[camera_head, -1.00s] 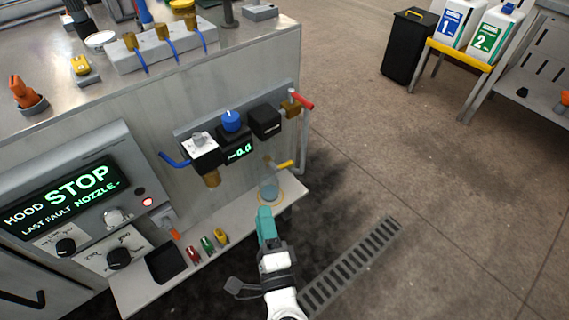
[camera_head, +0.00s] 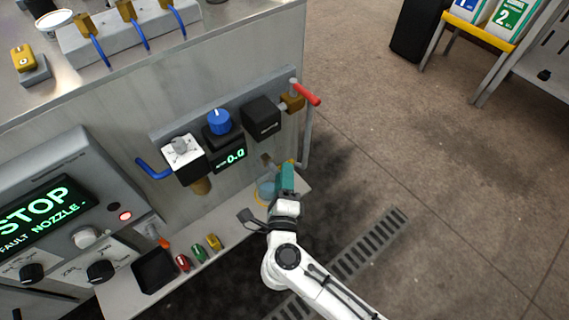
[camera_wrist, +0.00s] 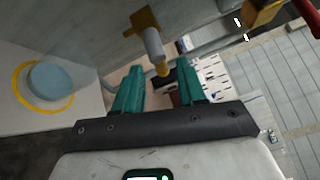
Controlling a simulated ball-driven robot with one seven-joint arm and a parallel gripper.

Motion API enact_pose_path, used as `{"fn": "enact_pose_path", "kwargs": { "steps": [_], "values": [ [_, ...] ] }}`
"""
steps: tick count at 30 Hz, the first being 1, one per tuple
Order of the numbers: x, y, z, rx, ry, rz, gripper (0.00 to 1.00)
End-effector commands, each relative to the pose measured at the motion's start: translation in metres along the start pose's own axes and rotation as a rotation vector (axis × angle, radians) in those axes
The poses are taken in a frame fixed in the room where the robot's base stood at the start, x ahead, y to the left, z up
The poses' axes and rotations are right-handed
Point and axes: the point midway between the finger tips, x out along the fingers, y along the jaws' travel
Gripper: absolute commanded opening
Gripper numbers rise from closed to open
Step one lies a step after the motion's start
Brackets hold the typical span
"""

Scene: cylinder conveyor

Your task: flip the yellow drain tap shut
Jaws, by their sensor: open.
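The yellow drain tap (camera_head: 291,162) is low on the panel's right side in the head view, mostly hidden behind my gripper (camera_head: 286,172). In the wrist view, a brass body with a pale grey barrel and a yellow end (camera_wrist: 163,70) shows at the top middle. The yellow end appears between the two teal fingers of my gripper (camera_wrist: 158,80), which are apart. I cannot tell whether either finger touches it. A bluish cup (camera_head: 266,188) stands below the tap on the ledge; it also shows at left in the wrist view (camera_wrist: 50,80), inside a yellow ring.
A red-handled valve (camera_head: 305,92) and its grey pipe (camera_head: 306,140) are close above and right of the tap. A blue knob (camera_head: 219,121) and a display (camera_head: 235,157) are to the left. The ledge (camera_head: 225,227) holds small coloured parts.

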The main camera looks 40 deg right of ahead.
Motion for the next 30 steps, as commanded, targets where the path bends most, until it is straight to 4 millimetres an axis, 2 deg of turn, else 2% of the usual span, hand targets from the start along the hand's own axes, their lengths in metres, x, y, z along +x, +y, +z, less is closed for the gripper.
{"fn": "enact_pose_path", "kwargs": {
  "steps": [3, 7, 19, 30],
  "values": [
    [0.019, 0.001, -0.001, 0.000, 0.002, -0.002, 0.40],
    [0.032, 0.000, 0.000, 0.000, 0.000, -0.001, 0.40],
    [0.039, 0.000, 0.000, -0.001, 0.000, 0.000, 0.40],
    [0.039, 0.000, 0.000, -0.001, -0.001, 0.000, 0.06]
  ]
}}
